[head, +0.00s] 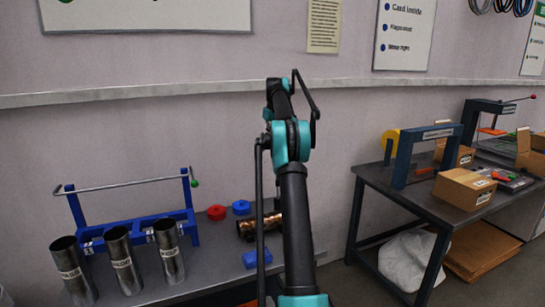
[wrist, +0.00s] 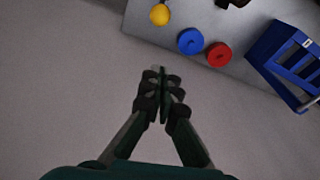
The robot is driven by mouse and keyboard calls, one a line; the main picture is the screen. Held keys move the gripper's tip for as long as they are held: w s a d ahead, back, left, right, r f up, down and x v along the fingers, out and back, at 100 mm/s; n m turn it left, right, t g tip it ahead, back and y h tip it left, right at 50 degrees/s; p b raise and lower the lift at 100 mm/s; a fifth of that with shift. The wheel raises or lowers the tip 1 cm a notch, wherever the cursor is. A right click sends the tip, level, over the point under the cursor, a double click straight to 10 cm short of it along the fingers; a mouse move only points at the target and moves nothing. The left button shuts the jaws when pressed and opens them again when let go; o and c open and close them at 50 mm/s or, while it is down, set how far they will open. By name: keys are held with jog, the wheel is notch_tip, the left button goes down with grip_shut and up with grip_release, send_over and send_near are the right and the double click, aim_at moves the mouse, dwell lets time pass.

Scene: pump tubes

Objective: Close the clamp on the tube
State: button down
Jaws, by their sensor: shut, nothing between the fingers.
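Three dark metal tubes stand at the lower left of the head view: the left (head: 73,270), middle (head: 123,262) and right (head: 169,252) ones carry pale labels. Behind them is a blue rack (head: 76,207) with a long metal bar (head: 130,184) across its top, ending in a green knob (head: 194,183). I cannot tell for certain which part is the clamp. The rack also shows at the right of the wrist view (wrist: 282,45). My gripper (wrist: 162,76) is shut and empty, apart from the rack, over or before bare grey surface. It cannot be made out in the head view.
A red ring (head: 216,212) and a blue ring (head: 241,207) lie on the bench, with a blue block (head: 257,258) nearer. A copper-coloured piece (head: 247,228) is partly behind my arm. A second table (head: 384,181) with a cardboard box (head: 463,190) stands right.

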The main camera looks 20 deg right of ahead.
jog(key=shift+w+d, duration=0.45)
jog(key=shift+w, duration=0.1)
notch_tip(320, 180, down, 10)
jog(key=w, duration=0.2)
jog(key=shift+s+d+r, duration=0.1)
jog(key=shift+s+r, duration=0.15)
jog(key=shift+s, duration=0.85)
jog(key=shift+s+r, duration=0.2)
jog(key=shift+s, duration=0.9)
jog(key=shift+s, duration=0.15)
